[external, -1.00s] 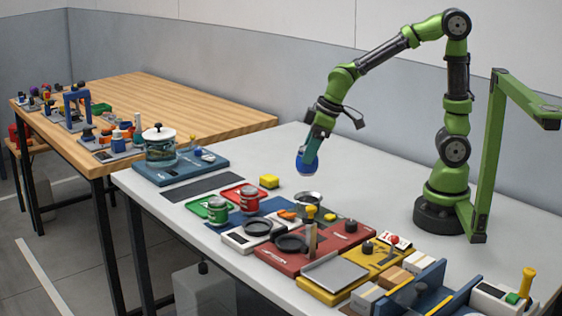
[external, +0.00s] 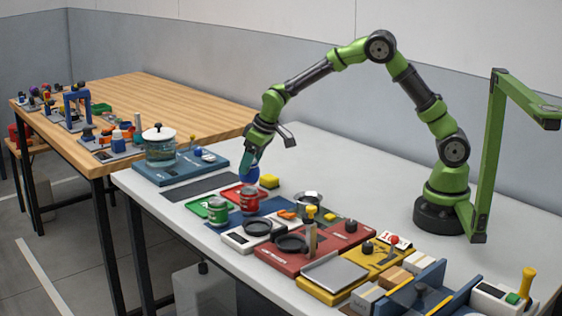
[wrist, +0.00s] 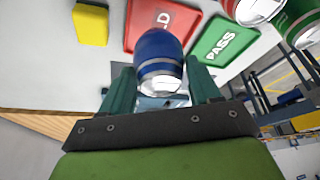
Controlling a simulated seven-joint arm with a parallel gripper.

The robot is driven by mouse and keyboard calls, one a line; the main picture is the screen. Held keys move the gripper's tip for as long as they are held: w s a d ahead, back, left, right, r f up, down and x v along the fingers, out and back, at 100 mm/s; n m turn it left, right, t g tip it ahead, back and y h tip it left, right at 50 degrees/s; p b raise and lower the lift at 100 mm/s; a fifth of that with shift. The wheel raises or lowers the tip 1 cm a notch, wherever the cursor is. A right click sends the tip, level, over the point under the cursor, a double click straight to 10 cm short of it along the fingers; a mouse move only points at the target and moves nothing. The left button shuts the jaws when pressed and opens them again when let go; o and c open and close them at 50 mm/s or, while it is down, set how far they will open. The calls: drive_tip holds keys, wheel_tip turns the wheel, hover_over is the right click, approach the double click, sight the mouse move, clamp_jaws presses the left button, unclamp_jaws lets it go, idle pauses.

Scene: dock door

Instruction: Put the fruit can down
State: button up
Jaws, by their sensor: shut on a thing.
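My gripper (wrist: 160,88) is shut on a blue can (wrist: 158,58), which sits between its two teal fingers. In the external view the blue can (external: 249,175) hangs below my gripper (external: 253,163), beside the far end of the red tray (external: 232,190). I cannot read a fruit label on it. In the wrist view the red tray (wrist: 136,35) lies just beyond the can and the green PASS tray (wrist: 222,45) to its right. Whether the can touches the table is unclear.
A red can (external: 249,201) and a green can (external: 217,211) stand near the trays. A blue board with a glass pot (external: 160,148) stands at the left. White table (external: 325,165) is bare towards my base.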

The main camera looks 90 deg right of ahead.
drive_tip(key=shift+w+d+f, duration=0.1)
drive_tip(key=shift+w+d, duration=0.1)
drive_tip(key=shift+w, duration=0.7)
drive_tip(key=shift+f, duration=1.7)
drive_tip(key=shift+f, duration=0.1)
drive_tip(key=o, duration=1.3)
drive_tip(key=shift+c, duration=0.2)
